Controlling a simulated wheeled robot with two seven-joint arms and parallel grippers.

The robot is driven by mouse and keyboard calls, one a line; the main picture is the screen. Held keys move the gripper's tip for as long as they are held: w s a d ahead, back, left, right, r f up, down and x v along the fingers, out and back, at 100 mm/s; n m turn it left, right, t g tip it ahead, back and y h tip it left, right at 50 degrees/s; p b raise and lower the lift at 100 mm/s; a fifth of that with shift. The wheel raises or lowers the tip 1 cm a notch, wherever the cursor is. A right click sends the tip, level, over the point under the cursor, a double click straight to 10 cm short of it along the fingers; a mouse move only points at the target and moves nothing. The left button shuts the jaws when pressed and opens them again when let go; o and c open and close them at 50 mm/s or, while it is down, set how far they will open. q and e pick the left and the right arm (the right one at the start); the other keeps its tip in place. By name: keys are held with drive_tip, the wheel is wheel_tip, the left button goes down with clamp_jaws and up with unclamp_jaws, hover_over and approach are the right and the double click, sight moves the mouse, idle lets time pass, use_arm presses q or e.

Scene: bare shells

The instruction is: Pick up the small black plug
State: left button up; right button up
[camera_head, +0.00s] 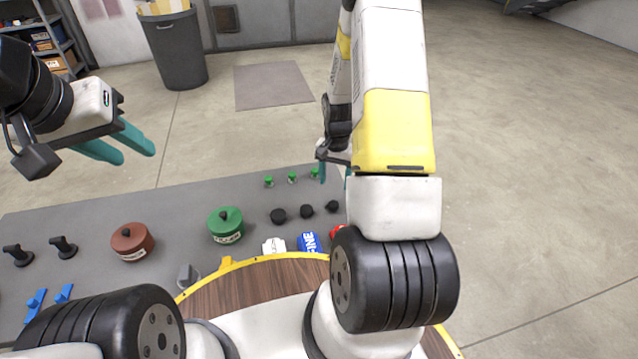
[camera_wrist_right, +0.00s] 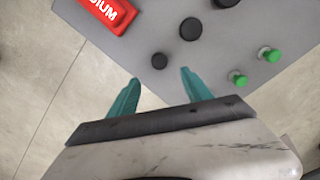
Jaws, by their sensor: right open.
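Three round black plugs stand in a row on the grey table, shrinking from left to right in the head view. The small black plug (camera_head: 332,207) is the rightmost, beside my right forearm; it also shows in the right wrist view (camera_wrist_right: 159,61). The middle plug (camera_head: 307,211) and the large plug (camera_head: 278,216) stand left of it. My right gripper (camera_wrist_right: 160,77) is open and empty, its teal fingertips pointing towards the small plug, which appears just ahead of the gap between them. My left gripper (camera_head: 138,157) is open and empty over the table's far left part.
Several green pegs (camera_head: 292,177) stand behind the plugs. A red block (camera_wrist_right: 108,8) lies near the small plug, with blue (camera_head: 309,242) and white (camera_head: 273,246) blocks to its left. A green pot (camera_head: 226,226) and a brown pot (camera_head: 132,242) stand further left.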

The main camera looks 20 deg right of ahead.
sight(333, 203)
wheel_tip(333, 203, down, 10)
drive_tip(key=shift+r, duration=0.25)
drive_tip(key=shift+c, duration=0.5)
clamp_jaws()
